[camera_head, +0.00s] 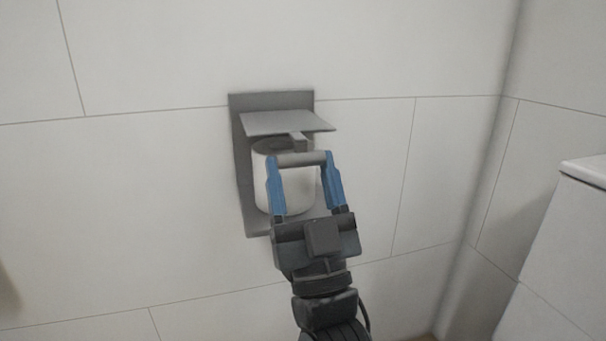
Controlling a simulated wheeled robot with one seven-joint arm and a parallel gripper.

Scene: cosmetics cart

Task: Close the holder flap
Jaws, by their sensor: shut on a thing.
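The holder's grey back plate (243,205) is fixed to the tiled wall. Its grey flap (285,122) is raised and sticks out from the plate above a white paper roll (261,188). My gripper (300,159), with blue fingers, reaches up in front of the roll. Its fingers are shut on the two ends of a short grey bar (300,159) just below the flap's front edge. A small stem joins the bar at its top. I cannot tell whether the stem is fixed to the flap or to the roll's support. My fingers hide part of the roll.
The tiled wall (150,190) is flat and clear on both sides of the holder. At the right, past the wall corner, a white box-like fixture (560,250) stands apart from my arm.

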